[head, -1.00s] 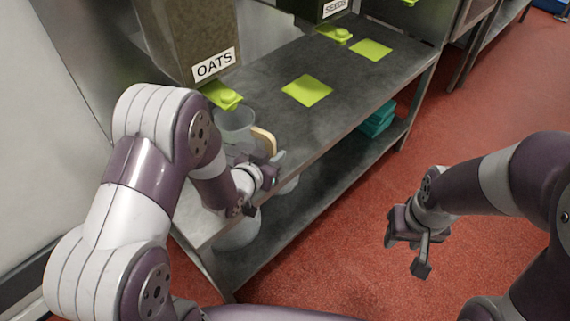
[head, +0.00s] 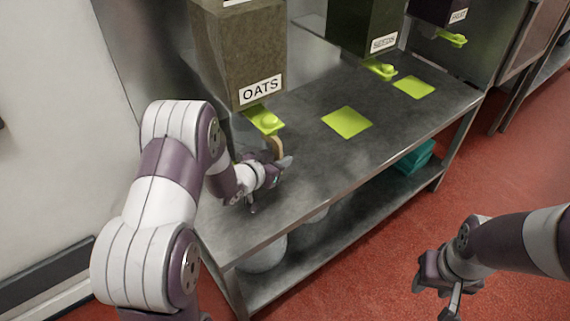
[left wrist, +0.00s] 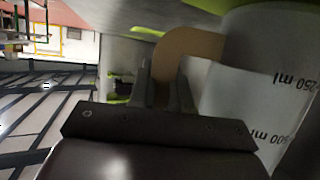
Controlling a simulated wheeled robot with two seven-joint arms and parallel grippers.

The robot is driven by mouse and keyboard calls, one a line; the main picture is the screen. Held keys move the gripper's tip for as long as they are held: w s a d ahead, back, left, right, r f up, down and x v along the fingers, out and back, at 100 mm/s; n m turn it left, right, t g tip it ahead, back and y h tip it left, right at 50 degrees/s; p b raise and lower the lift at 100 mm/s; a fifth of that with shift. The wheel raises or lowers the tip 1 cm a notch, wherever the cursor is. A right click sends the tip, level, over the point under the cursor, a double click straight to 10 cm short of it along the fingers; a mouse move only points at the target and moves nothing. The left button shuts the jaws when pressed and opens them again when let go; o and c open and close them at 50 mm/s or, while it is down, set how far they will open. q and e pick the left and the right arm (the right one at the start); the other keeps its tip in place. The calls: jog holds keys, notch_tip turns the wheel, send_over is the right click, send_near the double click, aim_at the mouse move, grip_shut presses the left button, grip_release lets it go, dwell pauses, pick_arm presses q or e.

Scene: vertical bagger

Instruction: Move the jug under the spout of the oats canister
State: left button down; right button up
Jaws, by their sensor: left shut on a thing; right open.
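The clear jug shows in the left wrist view (left wrist: 255,85), with ml marks on its wall. Its tan handle (head: 277,147) shows in the head view, where its body is mostly hidden by my left arm and the green spout. My left gripper (head: 279,163) is shut on the handle, which sits between its fingers in the left wrist view (left wrist: 185,48). The oats canister (head: 240,55) stands above, its green spout (head: 264,120) just behind the handle. I cannot tell whether the jug is centred under the spout. My right gripper (head: 440,285) is open and empty over the floor.
The grey counter (head: 300,170) is clear to the right of the jug, except for flat green squares (head: 347,122) (head: 414,88). Two more canisters (head: 365,28) (head: 440,10) stand further right. White containers (head: 264,255) and a teal stack (head: 414,158) are on the lower shelf.

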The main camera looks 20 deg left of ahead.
pick_arm(q)
jog(key=shift+f, duration=0.35)
dwell(0.4)
jog(key=c, duration=1)
grip_release()
